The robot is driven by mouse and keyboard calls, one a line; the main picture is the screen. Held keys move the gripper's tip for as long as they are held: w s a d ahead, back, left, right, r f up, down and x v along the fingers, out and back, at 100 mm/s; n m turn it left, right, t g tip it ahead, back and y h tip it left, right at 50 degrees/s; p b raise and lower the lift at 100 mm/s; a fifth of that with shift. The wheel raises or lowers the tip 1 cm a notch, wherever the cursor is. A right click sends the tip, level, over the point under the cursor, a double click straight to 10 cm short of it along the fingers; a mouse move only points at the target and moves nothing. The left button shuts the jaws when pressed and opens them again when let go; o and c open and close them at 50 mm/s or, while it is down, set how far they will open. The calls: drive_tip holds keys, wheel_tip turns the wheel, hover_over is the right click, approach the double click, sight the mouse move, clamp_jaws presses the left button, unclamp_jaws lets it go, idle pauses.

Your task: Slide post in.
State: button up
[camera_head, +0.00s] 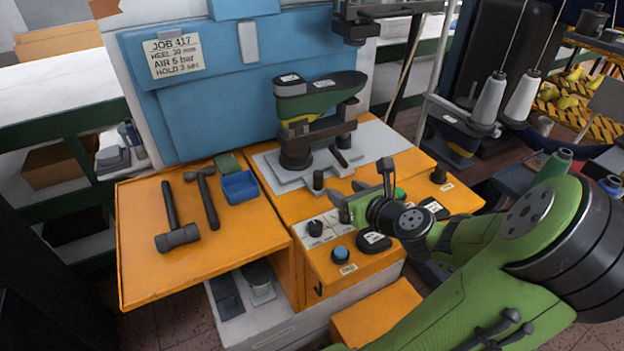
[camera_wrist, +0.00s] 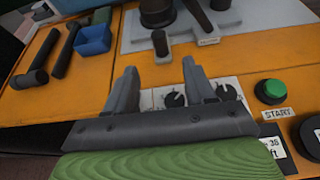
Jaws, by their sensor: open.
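A dark post (camera_head: 297,155) stands on a grey plate (camera_head: 262,164) of the orange machine. A shoe last (camera_head: 320,92), dark on top with green and yellow below, sits above it. A slanted dark lever (camera_head: 340,157) and a short upright peg (camera_head: 318,181) are beside the post. The wrist view shows the post's base (camera_wrist: 157,12), the lever (camera_wrist: 198,14) and the peg (camera_wrist: 160,43). My gripper (camera_head: 362,182) is open and empty above the front control panel. In the wrist view the peg appears just beyond and between my fingertips (camera_wrist: 159,66), apart from them.
The front panel carries dark knobs (camera_wrist: 174,99), a green START button (camera_wrist: 270,91) and a blue button (camera_head: 340,255). Two hammers (camera_head: 207,198) and a blue tray (camera_head: 240,187) lie on the left orange shelf. A dark press part (camera_head: 357,28) hangs above the last.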

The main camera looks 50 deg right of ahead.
sight(315, 175)
drive_tip(key=w+r+p, duration=0.1)
drive_tip(key=p, duration=0.1)
drive_tip(key=shift+d+p, duration=0.2)
drive_tip(key=shift+p, duration=0.15)
drive_tip(key=shift+w+d+p, duration=0.1)
drive_tip(key=shift+w+p, duration=0.15)
drive_tip(key=shift+p, duration=0.55)
drive_tip(key=shift+w+f+p, duration=0.25)
drive_tip(key=shift+f+p, duration=0.1)
drive_tip(key=shift+p, duration=0.35)
drive_tip(key=x, duration=0.7)
drive_tip(key=f+p+x, duration=0.1)
drive_tip(key=x, duration=0.6)
drive_tip(key=shift+s+f, duration=0.1)
drive_tip(key=shift+s, duration=0.15)
clamp_jaws()
